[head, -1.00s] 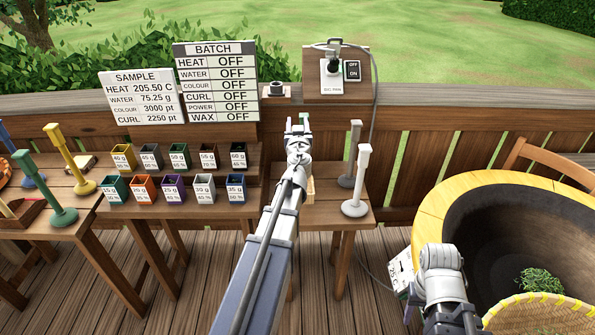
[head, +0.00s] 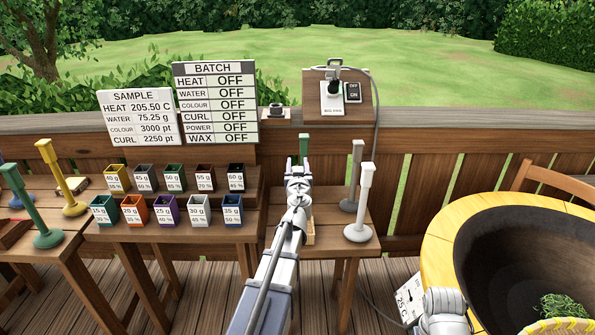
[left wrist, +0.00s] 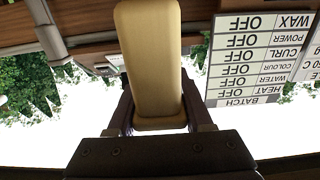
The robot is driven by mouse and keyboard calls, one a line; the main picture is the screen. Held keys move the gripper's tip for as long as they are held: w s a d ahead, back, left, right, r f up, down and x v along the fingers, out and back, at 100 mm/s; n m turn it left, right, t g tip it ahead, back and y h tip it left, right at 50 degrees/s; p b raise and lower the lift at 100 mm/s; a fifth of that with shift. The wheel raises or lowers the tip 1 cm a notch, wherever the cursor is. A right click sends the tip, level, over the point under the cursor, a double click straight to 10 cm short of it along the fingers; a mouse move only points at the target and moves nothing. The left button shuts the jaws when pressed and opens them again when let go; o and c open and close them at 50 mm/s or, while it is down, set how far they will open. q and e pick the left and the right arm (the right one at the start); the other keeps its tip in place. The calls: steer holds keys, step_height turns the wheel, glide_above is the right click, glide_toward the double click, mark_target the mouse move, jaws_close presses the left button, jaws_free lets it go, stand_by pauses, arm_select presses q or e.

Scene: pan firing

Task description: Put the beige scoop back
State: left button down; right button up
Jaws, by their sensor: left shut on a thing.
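The beige scoop shows in the left wrist view as a long, smooth beige block (left wrist: 150,65) between the fingers of my left gripper (left wrist: 160,118), which is shut on it. In the head view my left gripper (head: 299,170) is over the small wooden table at the centre, in front of a green post. The scoop itself is mostly hidden there by my arm. A small beige patch (head: 310,234) shows beside the arm; I cannot tell whether it is part of the scoop. My right gripper's fingers do not show.
A white post (head: 361,200) and a grey post (head: 353,180) stand on the small table's right side. Several coloured cups fill the stepped rack (head: 180,185) to the left. A large dark pan (head: 515,250) with a yellow rim is at the right.

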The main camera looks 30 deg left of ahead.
arm_select(q)
steer(key=shift+f, duration=0.2)
steer(key=shift+c, duration=1.5)
jaws_free()
steer(key=shift+r, duration=0.1)
steer(key=v, duration=0.8)
